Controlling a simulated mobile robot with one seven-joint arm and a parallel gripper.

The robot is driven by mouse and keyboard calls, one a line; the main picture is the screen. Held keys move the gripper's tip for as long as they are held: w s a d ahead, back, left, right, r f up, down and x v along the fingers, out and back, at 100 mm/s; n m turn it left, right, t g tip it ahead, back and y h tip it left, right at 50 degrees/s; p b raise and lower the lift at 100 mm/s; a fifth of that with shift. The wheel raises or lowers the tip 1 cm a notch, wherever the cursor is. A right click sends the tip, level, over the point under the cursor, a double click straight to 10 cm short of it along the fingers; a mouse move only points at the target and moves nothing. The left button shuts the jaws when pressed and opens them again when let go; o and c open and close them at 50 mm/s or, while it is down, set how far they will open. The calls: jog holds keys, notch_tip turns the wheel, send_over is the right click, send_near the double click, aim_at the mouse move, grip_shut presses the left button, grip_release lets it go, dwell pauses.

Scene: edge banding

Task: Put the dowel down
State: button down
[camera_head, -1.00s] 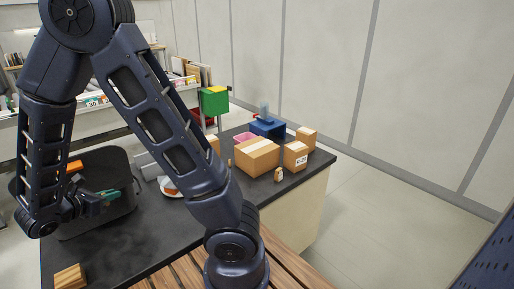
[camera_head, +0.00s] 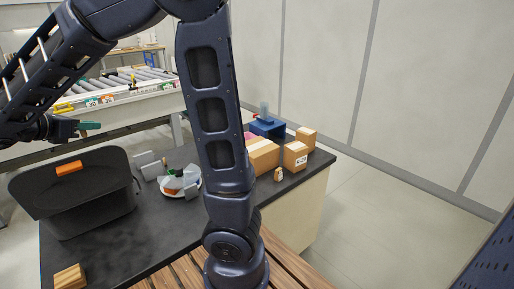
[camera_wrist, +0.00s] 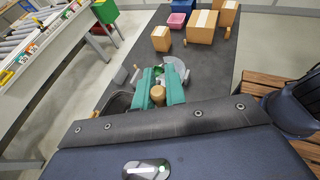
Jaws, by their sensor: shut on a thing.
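My gripper (camera_wrist: 158,92) has teal fingers and is shut on the dowel (camera_wrist: 157,98), a short tan rounded piece seen end-on between them in the wrist view. In the head view my gripper (camera_head: 88,126) is at the left, raised above the back left of the dark bin (camera_head: 90,215). The dowel cannot be made out there. The bin stands on the black worktop (camera_head: 160,235). An orange piece (camera_head: 69,168) shows at the bin's far rim.
A round white dish (camera_head: 190,190) with small things in it stands right of the bin, with grey blocks (camera_head: 150,166) beside it. Cardboard boxes (camera_head: 295,155) and a blue box (camera_head: 268,128) stand farther right. A wooden block (camera_head: 70,276) lies at the near left. A roller conveyor (camera_head: 135,80) runs behind.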

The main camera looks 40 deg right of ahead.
jog(key=w+d+m+g, duration=0.2)
jog(key=w+d, duration=0.3)
jog(key=d, duration=0.6)
jog(key=w+d+m+g+h, duration=0.1)
jog(key=w+d+m+g, duration=0.15)
jog(key=w+d, duration=0.6)
jog(key=w+d+m+g, duration=0.2)
jog(key=w+d+g, duration=0.1)
jog(key=d, duration=1.1)
jog(key=m+g+y, duration=0.1)
jog(key=m+g, duration=0.4)
jog(key=g, duration=0.1)
send_over(259, 145)
jog(key=shift+t, duration=0.25)
notch_tip(259, 145, down, 31)
jog(key=shift+w+d, duration=0.1)
jog(key=shift+f+y, duration=0.15)
jog(key=shift+y, duration=0.15)
jog(key=c, duration=1.7)
grip_release()
jog(key=shift+o, duration=1.2)
